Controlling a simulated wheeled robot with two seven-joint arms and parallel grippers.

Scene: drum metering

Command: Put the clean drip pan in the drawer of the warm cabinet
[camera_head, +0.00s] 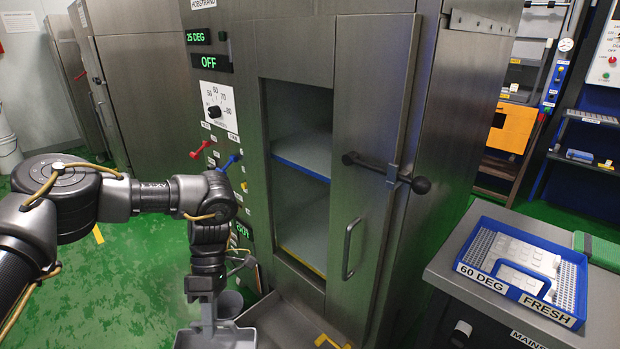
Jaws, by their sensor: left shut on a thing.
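The warm cabinet (285,45) is a tall steel unit with green displays reading 25 DEG and OFF. Its front opening shows a blue-edged shelf and a lower yellow-edged one. At its foot, an open grey drawer (285,322) with a yellow strip is cut off by the picture's bottom edge. My left gripper (208,312) points down left of this drawer and is shut on a grey pan (215,339), seemingly the drip pan. The pan is only partly in view, and its contact with the drawer cannot be told. My right gripper is not in view.
The cabinet's door (375,130) has a latch bar with a black knob sticking out. At right, a blue tray (520,268) labelled 60 DEG FRESH sits on a steel bench (452,262). Green floor (130,270) is clear at left. Racks (590,140) stand behind.

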